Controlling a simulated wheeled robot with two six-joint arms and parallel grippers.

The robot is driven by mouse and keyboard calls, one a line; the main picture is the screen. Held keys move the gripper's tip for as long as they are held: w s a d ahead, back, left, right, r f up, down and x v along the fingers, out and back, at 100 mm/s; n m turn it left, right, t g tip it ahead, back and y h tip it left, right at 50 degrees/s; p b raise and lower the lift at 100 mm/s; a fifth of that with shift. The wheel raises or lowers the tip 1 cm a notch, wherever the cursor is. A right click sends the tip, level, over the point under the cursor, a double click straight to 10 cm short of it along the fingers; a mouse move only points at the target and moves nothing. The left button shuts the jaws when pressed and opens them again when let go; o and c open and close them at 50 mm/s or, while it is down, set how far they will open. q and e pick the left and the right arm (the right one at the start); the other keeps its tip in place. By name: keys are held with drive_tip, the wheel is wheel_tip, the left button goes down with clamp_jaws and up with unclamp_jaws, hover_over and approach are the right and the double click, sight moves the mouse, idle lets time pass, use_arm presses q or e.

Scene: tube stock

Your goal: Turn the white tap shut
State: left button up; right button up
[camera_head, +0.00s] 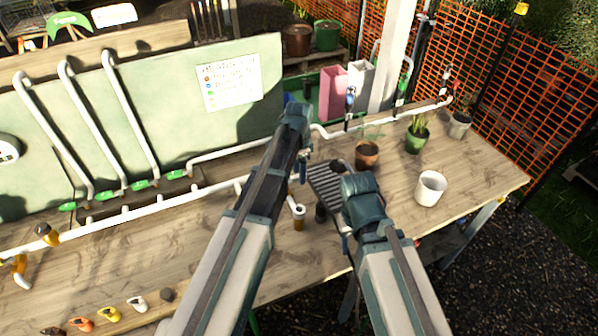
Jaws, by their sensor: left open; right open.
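A white pipe (385,118) runs along the back right of the bench and carries several upright taps. One has a blue part (349,100), one a green part (401,88), and the far right one (445,82) looks dark and pale. I cannot tell for sure which is the white tap, nor how its handle is turned. My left gripper (303,165) hangs below its wrist over the middle of the bench, mostly hidden by my arm. My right gripper (338,167) is near the dark slatted tray (322,186), partly hidden. Both are open, with nothing seen in them.
A brown pot (367,155), a green plant pot (417,140), a white cup (431,188) and a grey pot (460,125) stand on the right of the bench. Small coloured pieces (109,314) lie at front left. A green board (190,100) stands behind.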

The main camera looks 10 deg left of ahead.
use_arm(q)
wheel_tip(320, 180, up, 14)
drive_tip(key=p, duration=1.3)
drive_tip(key=shift+f, duration=0.2)
drive_tip(key=s+d+f+n+b, duration=0.2)
drive_tip(key=s+f+b, duration=0.2)
drive_tip(key=s, duration=0.3)
drive_tip(key=s+d+f+n+b, duration=0.2)
drive_tip(key=s+f+n+b, duration=0.1)
drive_tip(key=s, duration=0.5)
drive_tip(key=s+d+f+n+y+b, duration=0.1)
drive_tip(key=s+d+f+n+b, duration=0.1)
drive_tip(key=s+f+b, duration=0.3)
drive_tip(key=s, duration=0.3)
drive_tip(key=shift+d+n, duration=0.3)
drive_tip(key=shift+a, duration=0.1)
